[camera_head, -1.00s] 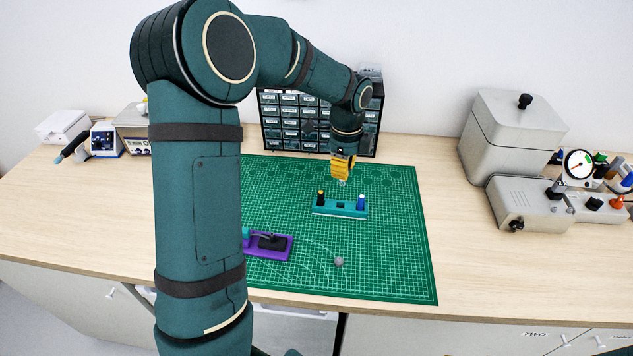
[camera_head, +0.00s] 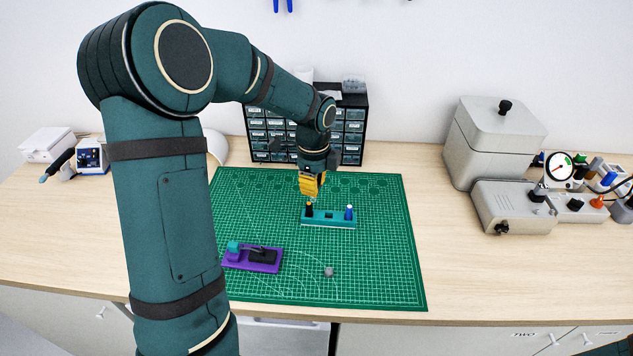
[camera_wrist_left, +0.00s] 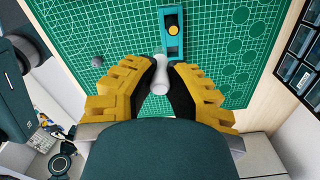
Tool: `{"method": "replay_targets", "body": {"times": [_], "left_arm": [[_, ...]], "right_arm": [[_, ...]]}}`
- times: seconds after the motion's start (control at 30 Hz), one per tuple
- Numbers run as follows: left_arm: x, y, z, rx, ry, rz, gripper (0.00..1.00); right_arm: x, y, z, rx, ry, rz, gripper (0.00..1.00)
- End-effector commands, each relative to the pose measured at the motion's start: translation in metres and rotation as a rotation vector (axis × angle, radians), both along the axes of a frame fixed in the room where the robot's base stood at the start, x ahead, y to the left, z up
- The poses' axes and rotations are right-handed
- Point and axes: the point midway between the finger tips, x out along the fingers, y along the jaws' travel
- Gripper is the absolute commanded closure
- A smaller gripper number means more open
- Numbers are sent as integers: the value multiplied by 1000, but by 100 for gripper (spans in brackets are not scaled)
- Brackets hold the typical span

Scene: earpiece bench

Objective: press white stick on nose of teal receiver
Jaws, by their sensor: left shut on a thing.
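My left gripper (camera_head: 311,190) is shut on the white stick (camera_wrist_left: 160,75), which shows between the yellow fingers (camera_wrist_left: 158,90) in the left wrist view. It hangs above the left end of the teal rack (camera_head: 328,224), near a black stick with an orange top (camera_head: 309,209). A blue stick (camera_head: 349,212) stands at the rack's right end. The purple fixture (camera_head: 236,264) lies to the front left, with a small teal piece, seemingly the teal receiver (camera_head: 233,247), at its left end. The receiver's nose is too small to make out. My right gripper is out of view.
A small grey ball (camera_head: 328,271) lies on the green mat (camera_head: 385,270) in front of the rack. A drawer cabinet (camera_head: 352,130) stands behind the mat. A grey machine with a gauge (camera_head: 515,205) is on the right. The mat's front right is clear.

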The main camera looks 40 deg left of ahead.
Motion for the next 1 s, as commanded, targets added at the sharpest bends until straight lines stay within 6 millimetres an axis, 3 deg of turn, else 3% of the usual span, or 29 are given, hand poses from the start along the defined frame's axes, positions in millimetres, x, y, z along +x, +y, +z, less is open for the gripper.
{"method": "replay_targets", "body": {"times": [0.03,0.2,0.43,0.6,1.0], "left_arm": [[-20,10,7,2,4,8,100],[-82,31,9,2,4,8,100],[-141,36,10,-8,-3,2,100],[-155,35,8,-12,-7,1,100],[-155,35,8,-12,-7,3,100]], "right_arm": [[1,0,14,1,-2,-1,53],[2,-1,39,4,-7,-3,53],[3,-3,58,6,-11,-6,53],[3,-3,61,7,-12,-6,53],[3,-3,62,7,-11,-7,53]]}}
